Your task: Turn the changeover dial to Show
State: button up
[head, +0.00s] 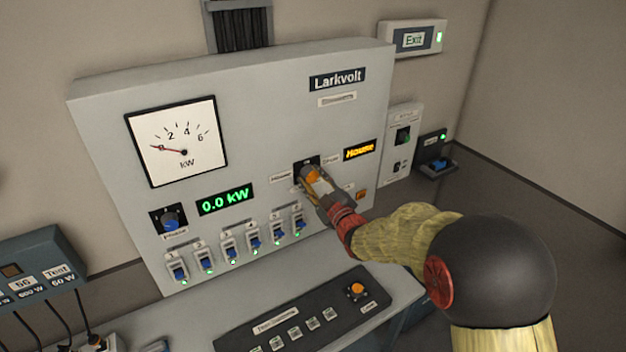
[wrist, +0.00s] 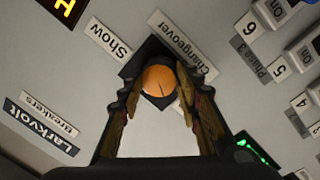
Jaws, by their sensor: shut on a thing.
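The changeover dial (wrist: 160,84) is an orange round knob on a dark square plate, with a thin dark pointer line on its face. In the head view the dial (head: 313,174) sits on the grey Larkvolt panel (head: 270,100), between a House label (head: 281,176) and a partly hidden Show label. The Show label (wrist: 108,41) and a Changeover label (wrist: 176,42) are readable in the wrist view. An amber display (head: 360,149) reads House. My gripper (head: 316,182) is at the dial; in the wrist view its fingers (wrist: 160,90) are shut on both sides of the knob.
Several blue-handled breakers (head: 254,238) line the panel's lower part. A kW meter (head: 178,141) points near zero and a green display (head: 225,199) reads 0.0 kW. Open floor shows at the right.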

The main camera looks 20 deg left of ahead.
jog(key=shift+c, duration=1.3)
jog(key=shift+m, duration=0.3)
jog(key=m+b, duration=0.2)
jog(key=m, duration=0.5)
jog(key=shift+r+m+g, duration=0.1)
jog(key=shift+m+g, duration=0.2)
jog(key=shift+g, duration=0.1)
jog(key=m+p, duration=0.2)
jog(key=m, duration=0.1)
jog(key=shift+w+d+r+g, duration=0.1)
jog(key=shift+g, duration=0.2)
jog(key=m+p, duration=0.3)
jog(key=shift+m, duration=0.4)
jog(key=m+p, duration=0.2)
jog(key=m, duration=0.1)
jog(key=shift+w+g+p, duration=0.1)
jog(key=shift+g+p, duration=0.2)
jog(key=shift+g, duration=0.1)
jog(key=shift+d+m+y+p, duration=0.1)
jog(key=shift+m+y+p, duration=0.3)
jog(key=shift+m+p, duration=1.35)
jog(key=shift+m+b, duration=0.35)
jog(key=shift+m, duration=0.2)
